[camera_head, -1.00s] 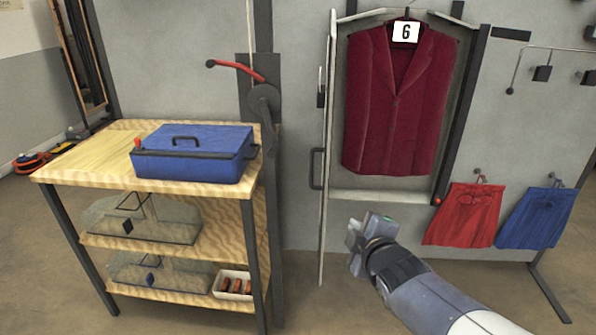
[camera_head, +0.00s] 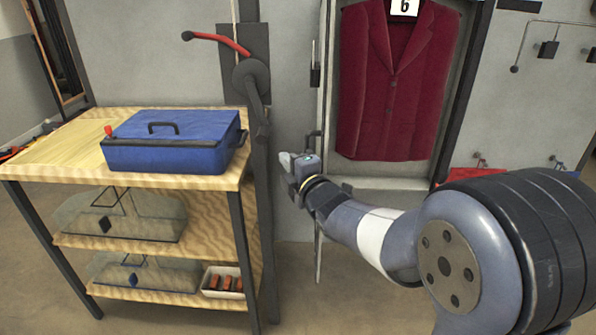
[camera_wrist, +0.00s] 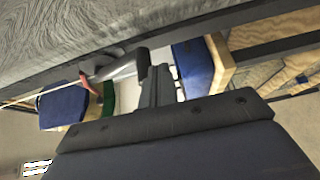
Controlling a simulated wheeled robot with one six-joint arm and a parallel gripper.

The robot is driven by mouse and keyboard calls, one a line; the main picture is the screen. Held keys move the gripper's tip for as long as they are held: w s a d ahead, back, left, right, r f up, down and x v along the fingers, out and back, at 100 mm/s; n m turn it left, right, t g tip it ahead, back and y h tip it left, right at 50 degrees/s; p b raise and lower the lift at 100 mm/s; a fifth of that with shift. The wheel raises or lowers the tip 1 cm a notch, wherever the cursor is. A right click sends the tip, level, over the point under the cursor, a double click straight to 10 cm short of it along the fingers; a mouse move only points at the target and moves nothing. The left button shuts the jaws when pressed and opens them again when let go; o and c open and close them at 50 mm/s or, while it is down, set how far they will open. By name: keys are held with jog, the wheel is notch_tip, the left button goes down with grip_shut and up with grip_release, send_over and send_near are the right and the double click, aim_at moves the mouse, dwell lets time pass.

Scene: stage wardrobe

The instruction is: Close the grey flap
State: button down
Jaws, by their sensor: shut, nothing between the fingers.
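The grey flap (camera_head: 326,60) stands open at the left side of a wall recess. It is seen almost edge-on in the head view, with a dark handle on its left face. My gripper (camera_head: 291,164) is shut and empty, at about the height of the handle. It overlaps the lower flap in the picture, with its tips reaching left of it; I cannot tell whether they touch. My arm hides part of the flap. In the wrist view the shut fingers (camera_wrist: 156,88) show beside a large grey surface I cannot identify for sure.
A maroon jacket (camera_head: 388,85) hangs in the recess under a number card (camera_head: 404,6). A wooden shelf unit (camera_head: 50,166) with a blue case (camera_head: 172,142) stands left. A red-handled lever (camera_head: 222,42) is on the wall. Skirts hang at right, mostly hidden by my arm.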

jog(key=shift+w+d+p, duration=0.25)
jog(key=shift+w+d, duration=0.25)
jog(key=shift+d, duration=0.35)
jog(key=shift+w+d+p, duration=0.2)
jog(key=shift+w+d, duration=0.25)
jog(key=shift+d, duration=0.35)
